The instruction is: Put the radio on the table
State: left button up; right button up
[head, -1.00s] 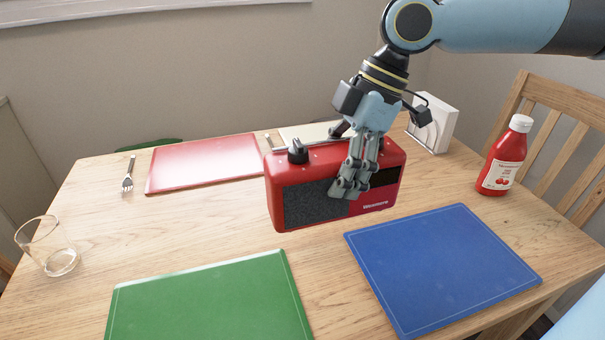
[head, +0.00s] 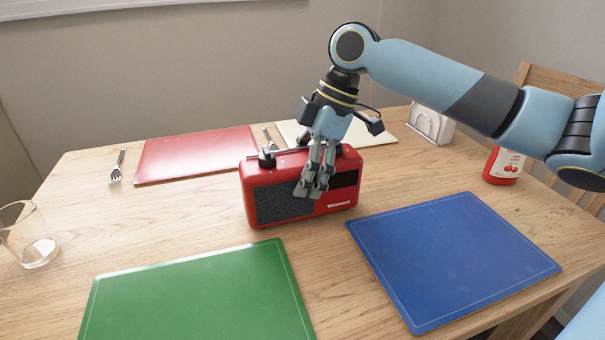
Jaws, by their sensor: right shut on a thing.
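The red radio (head: 272,204) with a dark speaker front is upright at the middle of the wooden table (head: 180,225), between the mats. Its underside looks at or very near the table top; I cannot tell whether it fully touches. My right gripper (head: 315,185) comes down from above and is shut on the radio, its fingers over the top and front face. My left gripper is not in view.
A green mat (head: 200,295) and a blue mat (head: 455,260) lie in front. A red mat (head: 195,155) and a cream mat (head: 375,134) lie behind. A fork (head: 117,167), glass (head: 28,240), napkin holder (head: 430,125) and ketchup bottle (head: 503,165) stand around the edges.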

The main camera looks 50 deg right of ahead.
jog(key=shift+r, duration=0.1)
jog(key=o, duration=1.8)
jog(key=p+v, duration=0.4)
jog(key=v, duration=0.8)
